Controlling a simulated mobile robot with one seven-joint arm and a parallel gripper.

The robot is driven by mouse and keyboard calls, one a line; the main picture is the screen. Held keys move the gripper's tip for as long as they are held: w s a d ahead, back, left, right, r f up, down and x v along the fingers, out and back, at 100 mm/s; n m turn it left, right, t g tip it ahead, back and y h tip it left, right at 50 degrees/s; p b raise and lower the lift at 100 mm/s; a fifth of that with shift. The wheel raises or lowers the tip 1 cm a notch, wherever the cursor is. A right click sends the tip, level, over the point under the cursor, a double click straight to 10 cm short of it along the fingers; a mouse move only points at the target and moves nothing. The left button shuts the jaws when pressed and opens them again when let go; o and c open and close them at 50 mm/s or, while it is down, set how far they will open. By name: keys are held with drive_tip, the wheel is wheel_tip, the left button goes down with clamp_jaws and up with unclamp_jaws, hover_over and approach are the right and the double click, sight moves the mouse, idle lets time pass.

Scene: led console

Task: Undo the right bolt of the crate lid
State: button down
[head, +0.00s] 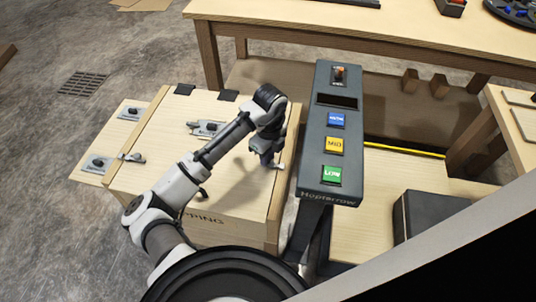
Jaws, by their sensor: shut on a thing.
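The wooden crate (205,228) stands left of centre in the head view, with its pale wooden lid (160,160) on top. My gripper (268,163) points down at the right edge of the lid and is shut. A small metal end of the right bolt (280,166) shows just right of my fingers; the gripper is shut on this bolt. My fingers and wrist hide most of the bolt, so how far it is slid cannot be told. Another bolt (132,157) sits at the lid's left edge, and a metal latch (207,128) lies mid-lid, partly behind my arm.
A dark console (325,180) with blue, yellow and green buttons stands close to the right of my gripper. A long wooden table (290,14) runs behind. A dark box (425,215) is at the right. The concrete floor at the left is mostly free.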

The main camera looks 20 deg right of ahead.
drive_tip(key=shift+w+a+b, duration=0.2)
drive_tip(key=shift+w+a, duration=0.25)
drive_tip(key=shift+a, duration=0.15)
drive_tip(key=shift+w+a+b, duration=0.15)
drive_tip(key=shift+w+a, duration=0.25)
drive_tip(key=shift+a, duration=0.2)
drive_tip(key=c, duration=1.3)
unclamp_jaws()
drive_tip(key=shift+a, duration=0.1)
drive_tip(key=shift+r, duration=0.3)
drive_tip(key=r, duration=1.3)
drive_tip(key=shift+w+d+r, duration=0.15)
drive_tip(key=shift+d, duration=0.25)
